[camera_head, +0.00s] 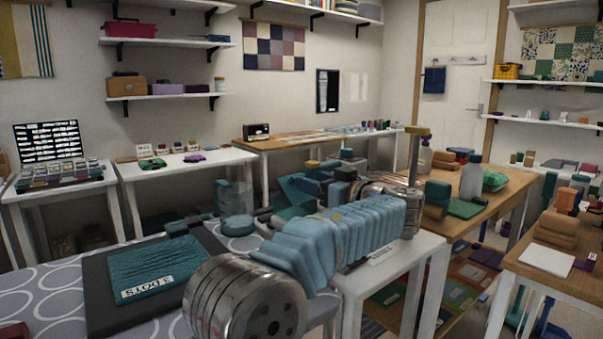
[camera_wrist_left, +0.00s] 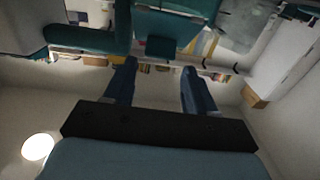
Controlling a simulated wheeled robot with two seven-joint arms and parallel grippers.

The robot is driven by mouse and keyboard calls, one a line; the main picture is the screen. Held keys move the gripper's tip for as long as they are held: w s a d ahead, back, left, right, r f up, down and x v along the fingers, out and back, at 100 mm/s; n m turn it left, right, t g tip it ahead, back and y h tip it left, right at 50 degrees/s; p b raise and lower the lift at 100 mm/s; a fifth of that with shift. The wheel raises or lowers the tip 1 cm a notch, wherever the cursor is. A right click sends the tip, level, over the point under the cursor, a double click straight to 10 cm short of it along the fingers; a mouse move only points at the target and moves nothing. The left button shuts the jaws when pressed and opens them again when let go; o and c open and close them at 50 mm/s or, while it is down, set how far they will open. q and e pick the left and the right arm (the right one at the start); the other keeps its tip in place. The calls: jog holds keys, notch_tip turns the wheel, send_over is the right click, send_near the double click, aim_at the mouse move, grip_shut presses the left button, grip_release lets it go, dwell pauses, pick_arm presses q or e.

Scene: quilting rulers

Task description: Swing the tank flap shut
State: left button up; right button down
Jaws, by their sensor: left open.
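My left arm crosses the foreground, and its gripper (camera_head: 329,182) points back to the left behind the arm. In the left wrist view the gripper (camera_wrist_left: 159,66) is open, with two dark blue fingers apart and nothing between them. A teal appliance (camera_head: 296,190) with a tilted panel stands just left of the fingers; it looks like the tank unit, partly hidden by my arm. In the wrist view a teal body (camera_wrist_left: 180,22) with a small teal tab (camera_wrist_left: 160,47) lies beyond the fingertips. I cannot tell for sure which part is the flap, or whether anything touches. My right gripper is not in view.
White tables with small goods stand behind. A wooden table (camera_head: 470,215) with bottles and teal blocks is at right. Shelves line the walls.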

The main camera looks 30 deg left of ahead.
aim_at(302, 196)
pick_arm(q)
jog(key=shift+p+x, duration=0.4)
jog(key=shift+x, duration=1.95)
jog(key=shift+c, duration=0.4)
grip_shut()
